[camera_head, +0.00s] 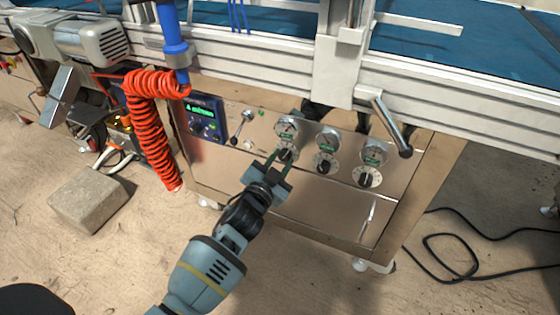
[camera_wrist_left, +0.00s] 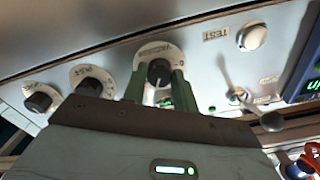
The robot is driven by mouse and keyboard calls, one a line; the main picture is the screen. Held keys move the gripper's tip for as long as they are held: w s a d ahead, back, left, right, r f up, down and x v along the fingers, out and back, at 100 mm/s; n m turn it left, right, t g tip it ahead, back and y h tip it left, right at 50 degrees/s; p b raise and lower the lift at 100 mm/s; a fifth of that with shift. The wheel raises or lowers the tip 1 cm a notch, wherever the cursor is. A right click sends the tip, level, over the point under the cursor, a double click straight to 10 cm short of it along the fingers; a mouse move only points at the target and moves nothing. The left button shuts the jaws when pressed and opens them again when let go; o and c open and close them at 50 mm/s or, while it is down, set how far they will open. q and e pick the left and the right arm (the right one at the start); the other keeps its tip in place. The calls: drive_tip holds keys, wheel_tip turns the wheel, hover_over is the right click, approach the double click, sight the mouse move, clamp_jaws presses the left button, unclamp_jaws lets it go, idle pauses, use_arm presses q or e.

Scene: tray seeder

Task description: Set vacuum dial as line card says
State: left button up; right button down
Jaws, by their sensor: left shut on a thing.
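A row of three black dials with round white scales sits on the metal front panel (camera_head: 320,212). The left dial in the head view is mostly behind my left gripper (camera_head: 281,158); the middle dial (camera_head: 325,166) and right dial (camera_head: 368,177) are free. My left gripper is shut on the left dial's knob, which shows between its fingers in the left wrist view (camera_wrist_left: 158,71). The knob has a pale pointer line. No line card can be made out. My right gripper is not in view.
Round gauges, such as the right gauge (camera_head: 375,152), sit above the dials. A blue-framed display (camera_head: 204,117) and a lever (camera_head: 241,127) are to the left. A metal handle (camera_head: 391,128) juts out at right. A red coiled hose (camera_head: 150,130) hangs left.

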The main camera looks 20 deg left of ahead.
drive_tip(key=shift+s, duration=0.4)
use_arm(q)
drive_tip(key=o, duration=1)
drive_tip(key=shift+c, duration=0.2)
drive_tip(key=shift+s, duration=0.1)
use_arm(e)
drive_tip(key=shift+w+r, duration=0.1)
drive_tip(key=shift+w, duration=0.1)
use_arm(q)
drive_tip(key=shift+s, duration=0.2)
drive_tip(key=s+p, duration=0.2)
drive_tip(key=s, duration=0.5)
drive_tip(key=shift+s+p, duration=0.15)
drive_tip(key=shift+p, duration=0.15)
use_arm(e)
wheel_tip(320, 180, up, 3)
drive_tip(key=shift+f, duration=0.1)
use_arm(q)
drive_tip(key=shift+a, duration=0.1)
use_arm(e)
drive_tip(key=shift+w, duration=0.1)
